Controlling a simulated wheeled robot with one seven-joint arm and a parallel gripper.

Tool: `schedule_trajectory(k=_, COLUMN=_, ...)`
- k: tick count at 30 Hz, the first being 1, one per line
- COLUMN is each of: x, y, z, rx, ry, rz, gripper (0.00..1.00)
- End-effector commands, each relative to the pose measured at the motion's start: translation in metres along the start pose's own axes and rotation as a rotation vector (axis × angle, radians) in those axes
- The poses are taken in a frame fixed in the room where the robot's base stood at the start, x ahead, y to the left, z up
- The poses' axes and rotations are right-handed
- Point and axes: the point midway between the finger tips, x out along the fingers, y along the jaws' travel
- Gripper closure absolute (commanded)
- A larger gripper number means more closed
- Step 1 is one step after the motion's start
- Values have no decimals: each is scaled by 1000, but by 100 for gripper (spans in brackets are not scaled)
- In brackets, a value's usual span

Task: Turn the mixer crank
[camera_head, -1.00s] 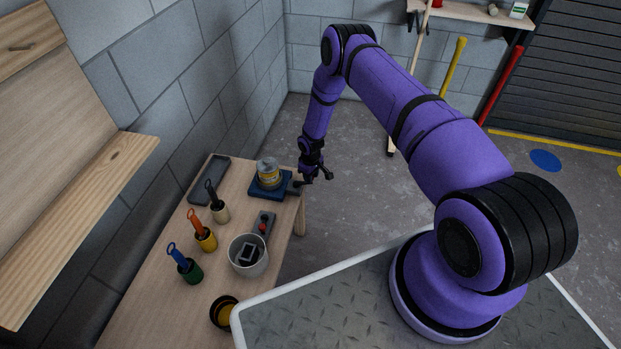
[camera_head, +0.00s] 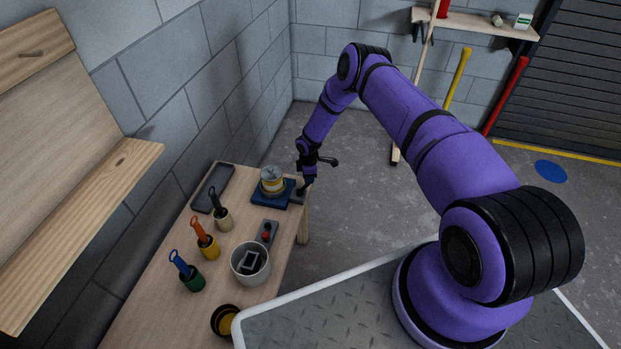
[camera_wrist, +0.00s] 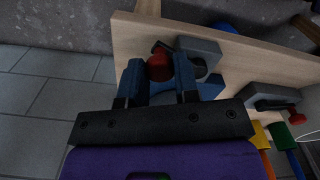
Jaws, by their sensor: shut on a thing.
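The mixer stands at the far end of the workbench in the head view, with a blue base (camera_head: 268,198) carrying a can with a yellow band (camera_head: 272,184). A grey housing (camera_wrist: 206,50) at its side bears the dark crank arm. My gripper (camera_head: 303,187) is low beside this housing, at the bench's right edge. In the wrist view, the blue fingers of my gripper (camera_wrist: 159,76) are shut on the red crank knob (camera_wrist: 159,66), one on each side. In the head view the knob is hidden by the gripper.
On the bench are a grey control box with a red knob (camera_head: 266,235), a pale bucket (camera_head: 250,277), several brushes in coloured pots, such as the yellow pot (camera_head: 208,250), and a dark tray (camera_head: 213,188). A wall stands left of the bench. Open floor (camera_head: 370,215) lies right.

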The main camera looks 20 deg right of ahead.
Motion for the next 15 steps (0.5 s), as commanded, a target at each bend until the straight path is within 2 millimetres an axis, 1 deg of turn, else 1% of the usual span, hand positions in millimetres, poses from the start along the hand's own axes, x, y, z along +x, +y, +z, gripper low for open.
schedule_trajectory(k=6, x=-1, y=4, z=-2, rx=-55, ry=0, rz=3, gripper=100)
schedule_trajectory(k=15, x=-1, y=4, z=-3, rx=-71, ry=0, rz=3, gripper=100)
